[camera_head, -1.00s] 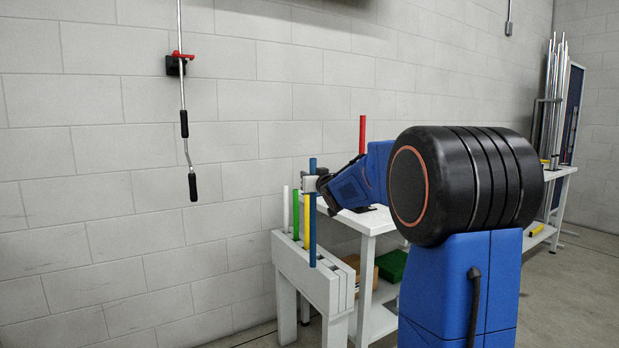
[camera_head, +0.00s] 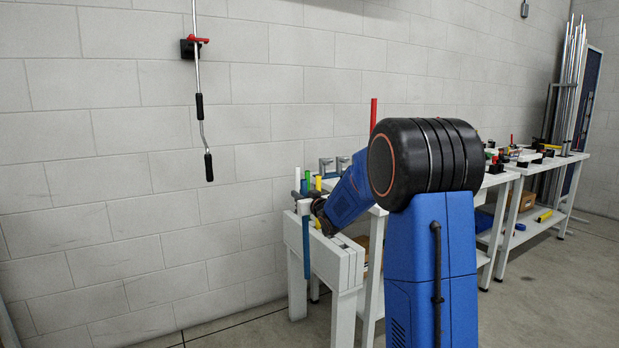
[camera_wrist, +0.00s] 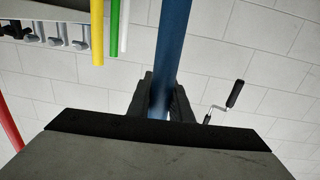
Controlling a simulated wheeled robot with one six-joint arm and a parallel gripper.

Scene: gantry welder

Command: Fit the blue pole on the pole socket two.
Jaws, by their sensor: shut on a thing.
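My gripper (camera_head: 305,207) is shut on the blue pole (camera_head: 305,245), which hangs upright in front of the white rack's left end. Its lower end shows below the rack's top. In the wrist view the blue pole (camera_wrist: 171,45) runs up between the two dark fingers of my gripper (camera_wrist: 161,95). Which thing is pole socket two I cannot tell; several grey fittings (camera_wrist: 55,32) show at the wrist view's upper left, and similar grey fittings (camera_head: 334,165) show behind my arm.
A white slotted rack (camera_head: 345,262) holds a yellow pole (camera_head: 318,183), a green pole (camera_wrist: 115,28) and a white pole (camera_wrist: 125,28). A red pole (camera_head: 373,114) stands behind my arm. Tables (camera_head: 545,165) extend right. A metal crank rod (camera_head: 198,80) hangs on the wall.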

